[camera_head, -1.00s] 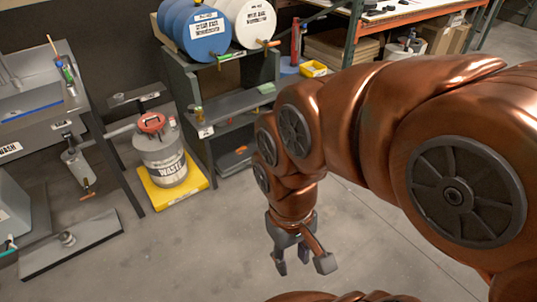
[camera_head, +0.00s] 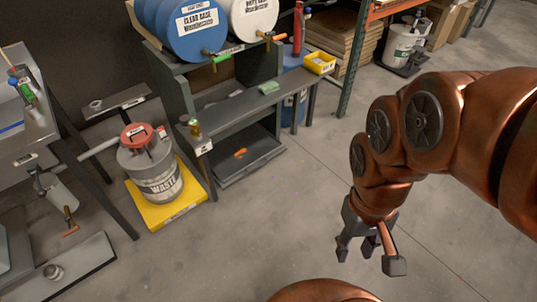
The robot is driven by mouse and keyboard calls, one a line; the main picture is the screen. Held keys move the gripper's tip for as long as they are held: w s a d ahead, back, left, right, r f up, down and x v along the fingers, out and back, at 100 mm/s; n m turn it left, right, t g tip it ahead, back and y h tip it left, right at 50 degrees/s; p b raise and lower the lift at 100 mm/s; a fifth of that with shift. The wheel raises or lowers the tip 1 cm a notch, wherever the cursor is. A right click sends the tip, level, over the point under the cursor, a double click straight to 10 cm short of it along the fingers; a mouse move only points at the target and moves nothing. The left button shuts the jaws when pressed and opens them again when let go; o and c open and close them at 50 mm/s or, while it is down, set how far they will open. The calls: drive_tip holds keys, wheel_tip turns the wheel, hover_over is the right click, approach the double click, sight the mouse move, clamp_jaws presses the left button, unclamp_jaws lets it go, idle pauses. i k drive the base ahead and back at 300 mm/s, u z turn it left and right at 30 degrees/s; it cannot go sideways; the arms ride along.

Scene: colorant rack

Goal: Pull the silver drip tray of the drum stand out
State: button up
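The drum stand (camera_head: 178,92) is a dark grey frame with blue and white drums on top. At its bottom, near the floor, is a flat grey tray (camera_head: 225,181) with a raised rim and a small orange item (camera_head: 240,153) in it. The tray sits inside the stand, its front edge facing the open floor. Its back is in shadow under the shelf. My gripper (camera_head: 368,256) hangs over the floor to the right of the stand, fingers apart and empty, well away from the tray.
A waste can (camera_head: 155,184) stands on a yellow pallet (camera_head: 180,209) left of the tray. The stand's middle shelf (camera_head: 237,114) overhangs the tray and holds small items. A blue drum (camera_head: 287,110) stands behind right. The floor (camera_head: 285,215) before the tray is clear.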

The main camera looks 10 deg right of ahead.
sight(233, 156)
drive_tip(key=u, duration=0.4)
drive_tip(key=i, duration=1.05)
drive_tip(key=u, duration=0.75)
